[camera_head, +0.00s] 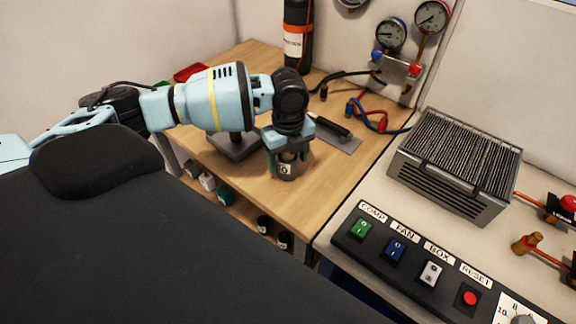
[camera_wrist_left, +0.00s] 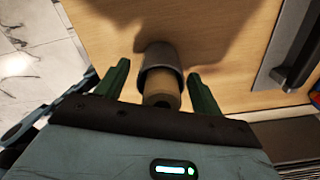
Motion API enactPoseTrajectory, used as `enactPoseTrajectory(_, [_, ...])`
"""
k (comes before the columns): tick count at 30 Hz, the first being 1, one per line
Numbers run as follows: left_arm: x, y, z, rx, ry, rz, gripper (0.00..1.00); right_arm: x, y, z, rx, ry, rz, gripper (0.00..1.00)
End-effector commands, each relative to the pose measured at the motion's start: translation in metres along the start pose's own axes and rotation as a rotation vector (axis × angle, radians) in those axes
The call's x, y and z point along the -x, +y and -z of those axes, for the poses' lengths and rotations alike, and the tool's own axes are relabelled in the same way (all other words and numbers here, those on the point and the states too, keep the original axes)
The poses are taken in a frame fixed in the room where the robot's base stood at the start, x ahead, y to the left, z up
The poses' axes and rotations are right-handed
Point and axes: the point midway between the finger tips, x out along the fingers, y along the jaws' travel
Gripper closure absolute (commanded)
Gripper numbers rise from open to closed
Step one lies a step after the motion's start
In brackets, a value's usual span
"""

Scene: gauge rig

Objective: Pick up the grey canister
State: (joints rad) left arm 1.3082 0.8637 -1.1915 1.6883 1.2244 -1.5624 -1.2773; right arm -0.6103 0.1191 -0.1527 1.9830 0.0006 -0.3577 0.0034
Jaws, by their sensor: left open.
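The grey canister (camera_head: 287,171) stands on the wooden table, with a pale label bearing a dark mark. Its upper part is partly covered by my left gripper (camera_head: 287,155) in the head view. In the left wrist view, the canister (camera_wrist_left: 160,56) shows a grey body and a tan, narrower part nearer the camera. My left gripper (camera_wrist_left: 162,88) is open, with one green finger on each side of the canister. A gap shows between each finger and the canister. My right gripper is not in view.
A flat-bladed tool (camera_head: 335,132) with a dark handle lies behind the gripper on the wooden table (camera_head: 325,185). A black cylinder (camera_head: 298,35) stands at the back. A switch panel (camera_head: 415,262) and a finned metal box (camera_head: 455,165) occupy the right bench.

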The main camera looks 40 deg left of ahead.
Motion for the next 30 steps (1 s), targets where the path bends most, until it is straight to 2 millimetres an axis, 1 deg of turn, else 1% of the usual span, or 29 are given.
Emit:
enactPoseTrajectory(5, [0.0001,-0.0002,0.0001,0.000,0.000,0.001,0.33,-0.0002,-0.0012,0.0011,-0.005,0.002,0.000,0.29])
enactPoseTrajectory(6, [0.0002,-0.0002,0.0001,0.000,0.000,0.001,0.35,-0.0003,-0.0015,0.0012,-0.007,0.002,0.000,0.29])
enactPoseTrajectory(18, [0.0004,-0.0002,0.0001,-0.001,0.000,0.001,0.88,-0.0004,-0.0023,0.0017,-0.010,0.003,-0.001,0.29])
enactPoseTrajectory(26, [0.0017,-0.0007,0.0000,0.000,0.000,0.002,0.88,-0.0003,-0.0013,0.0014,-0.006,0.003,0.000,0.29])
enactPoseTrajectory(30, [0.0063,-0.0007,-0.0001,0.000,-0.001,0.002,0.88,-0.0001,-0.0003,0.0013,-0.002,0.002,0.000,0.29])
